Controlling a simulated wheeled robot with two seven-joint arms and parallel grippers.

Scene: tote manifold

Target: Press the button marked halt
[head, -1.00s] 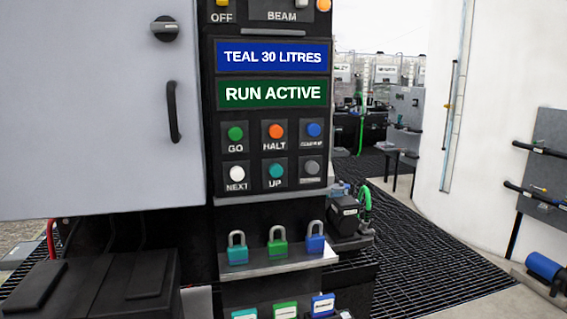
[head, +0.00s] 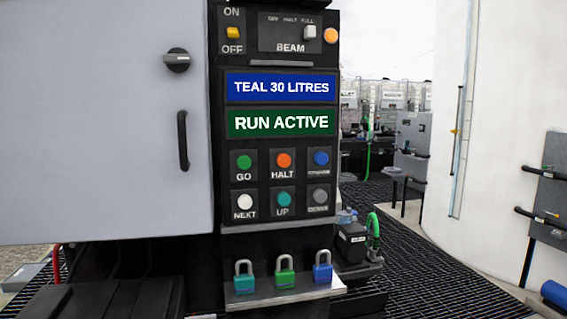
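The orange button marked HALT (head: 283,160) is in the top row of the button block on the black control panel, in the head view. The green GO button (head: 244,162) is to its left and a blue button (head: 321,157) is to its right. Below are the white NEXT button (head: 245,202), the teal UP button (head: 284,199) and a grey button (head: 320,196). The green display (head: 281,123) above reads RUN ACTIVE. The blue display (head: 281,87) reads TEAL 30 LITRES. Neither of my grippers shows.
A grey cabinet door with a black handle (head: 183,141) is left of the panel. Several padlocks (head: 284,271) stand on a ledge below the buttons. A yellow switch (head: 233,33) and a BEAM selector (head: 309,33) are above. Dark grating (head: 440,265) lies open at right.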

